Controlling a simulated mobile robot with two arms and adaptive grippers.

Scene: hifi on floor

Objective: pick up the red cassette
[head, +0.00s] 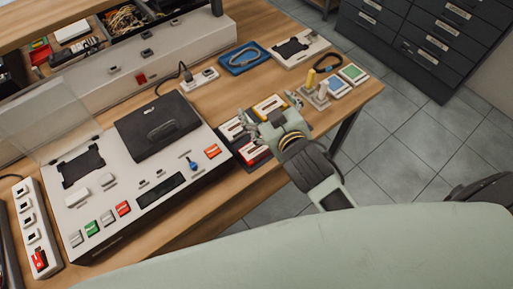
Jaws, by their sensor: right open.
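A red cassette (255,154) with a pale label lies in a dark holder on the wooden bench, just right of the hi-fi deck. My right gripper (256,122) is above the holder, next to the red cassette and partly over it and its neighbours. Its jaws are open, and I see nothing held in them. A pale cassette (231,129) and a yellow cassette (270,104) lie in the same group behind the red one. Part of the holder is hidden by my gripper. My left gripper is not in view.
The deck (110,207) with its black lid, buttons and raised clear cover (45,108) fills the left of the bench. A blue tray (243,58), a white unit (300,48) and small blocks (316,95) stand behind. Open floor (410,130) lies to the right.

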